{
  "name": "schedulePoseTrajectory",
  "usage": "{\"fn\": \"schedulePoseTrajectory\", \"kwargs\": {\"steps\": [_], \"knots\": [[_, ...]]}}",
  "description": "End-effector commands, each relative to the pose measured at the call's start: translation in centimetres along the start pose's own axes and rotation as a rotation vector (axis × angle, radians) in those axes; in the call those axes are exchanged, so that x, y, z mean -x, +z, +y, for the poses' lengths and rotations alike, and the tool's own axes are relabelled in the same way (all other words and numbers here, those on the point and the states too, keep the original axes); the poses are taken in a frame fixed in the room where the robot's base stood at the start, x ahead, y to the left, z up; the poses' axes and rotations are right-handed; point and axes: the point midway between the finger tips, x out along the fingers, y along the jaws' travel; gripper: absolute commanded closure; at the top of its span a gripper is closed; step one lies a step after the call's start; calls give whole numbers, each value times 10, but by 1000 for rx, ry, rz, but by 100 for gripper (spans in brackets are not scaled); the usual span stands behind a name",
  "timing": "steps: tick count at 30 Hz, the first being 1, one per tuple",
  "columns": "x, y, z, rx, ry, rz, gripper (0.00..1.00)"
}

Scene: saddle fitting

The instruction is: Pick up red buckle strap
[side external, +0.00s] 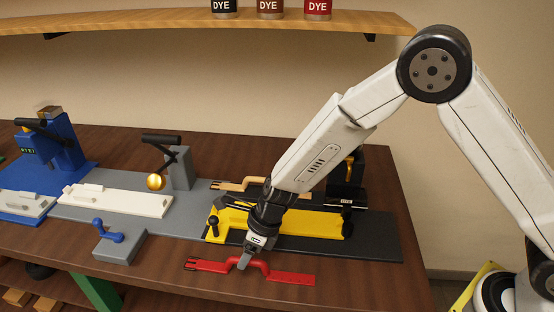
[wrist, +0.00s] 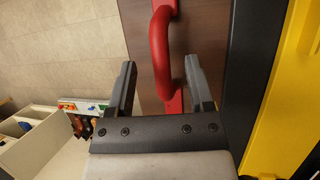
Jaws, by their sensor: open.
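The red buckle strap (side external: 290,277) lies on the brown bench near its front edge, with a raised loop near its middle. In the side view my gripper (side external: 243,262) points down at the raised loop from above. In the wrist view the red strap (wrist: 160,50) runs up and down the picture, its curved loop standing towards the camera. My gripper (wrist: 160,85) is open there, with one finger on each side of the strap's line. I cannot tell whether a finger touches the strap.
Behind the strap is a dark grey base (side external: 375,247) with a yellow fixture (side external: 325,224). A tan strap (side external: 232,186) lies farther back. A grey block with a blue handle (side external: 118,246) stands to the left. The bench's front edge is close to the strap.

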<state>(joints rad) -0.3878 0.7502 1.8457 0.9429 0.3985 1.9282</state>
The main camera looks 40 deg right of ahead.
Motion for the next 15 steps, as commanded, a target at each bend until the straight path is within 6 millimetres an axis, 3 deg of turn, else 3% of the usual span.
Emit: {"fn": "schedulePoseTrajectory", "kwargs": {"steps": [7, 15], "knots": [[-24, -1, 0, -2, 1, 2, 33], [-30, 0, -1, 0, -1, 1, 33]]}}
